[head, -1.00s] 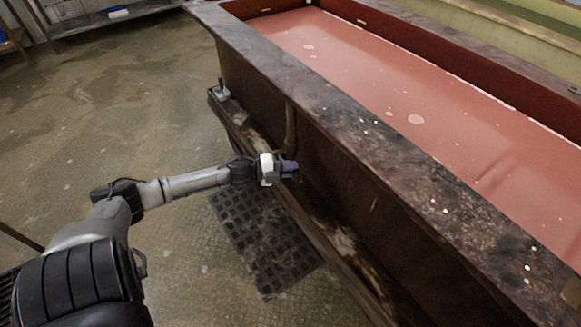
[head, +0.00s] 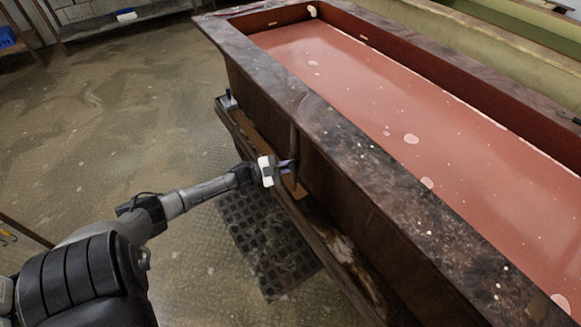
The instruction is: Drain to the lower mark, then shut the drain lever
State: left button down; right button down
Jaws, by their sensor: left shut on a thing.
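The long tank (head: 330,124) has a dark stained rim and holds reddish-pink liquid (head: 390,120) with pale froth spots. Small pale marks show on its far inner wall, one (head: 361,37) just above the liquid; which is the lower mark I cannot tell. My left gripper (head: 286,167), with purple fingers, is at the near outer side of the tank. It is shut on what seems to be the drain lever, beside a dark upright pipe (head: 293,145). The lever is mostly hidden by the fingers. My right gripper is not in view.
A wooden ledge (head: 258,143) runs along the tank's near side, with a small grey-blue fitting (head: 228,98) at its far end. A dark grated mat (head: 262,245) lies on the floor below. The floor at left is open. A shelf (head: 125,25) stands at the back.

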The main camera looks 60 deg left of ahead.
pick_arm(q)
jog(key=shift+a+r+n, duration=0.2)
jog(key=shift+n, duration=0.2)
jog(key=c, duration=1.2)
grip_release()
jog(key=shift+f+p+v, duration=0.2)
jog(key=shift+p+v, duration=1.25)
jog(key=shift+v, duration=5.5)
jog(key=shift+d, duration=0.1)
